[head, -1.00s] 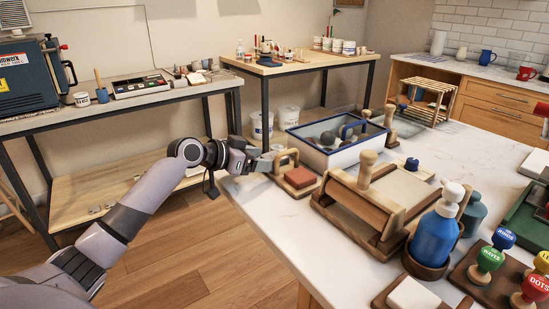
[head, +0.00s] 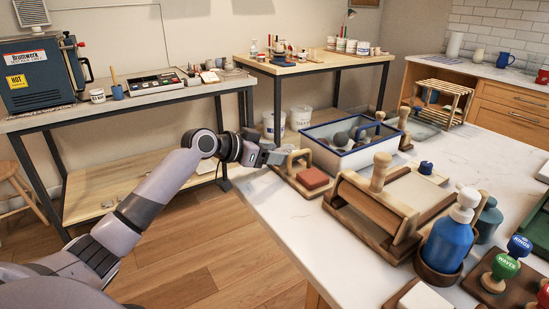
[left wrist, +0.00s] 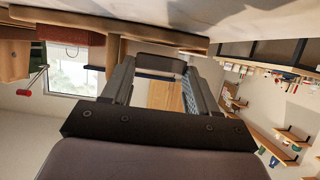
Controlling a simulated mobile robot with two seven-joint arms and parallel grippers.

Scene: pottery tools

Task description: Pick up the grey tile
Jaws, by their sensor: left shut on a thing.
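My left gripper (head: 274,154) is beside the wooden handle at the left edge of the white-topped table in the head view. In the left wrist view its two dark fingers (left wrist: 160,72) are closed on a small, flat grey piece (left wrist: 160,65) that spans the gap between the tips. It looks like the grey tile, though its face is mostly hidden. In the head view the fingers hide most of the held piece. My right gripper is not in view.
A wooden holder with a red block (head: 312,178) stands close right of the gripper. Behind it is a blue-rimmed basin (head: 345,160). A wooden slab roller (head: 370,205) and a blue pump bottle (head: 447,240) stand further right. Open floor (head: 190,250) lies to the left.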

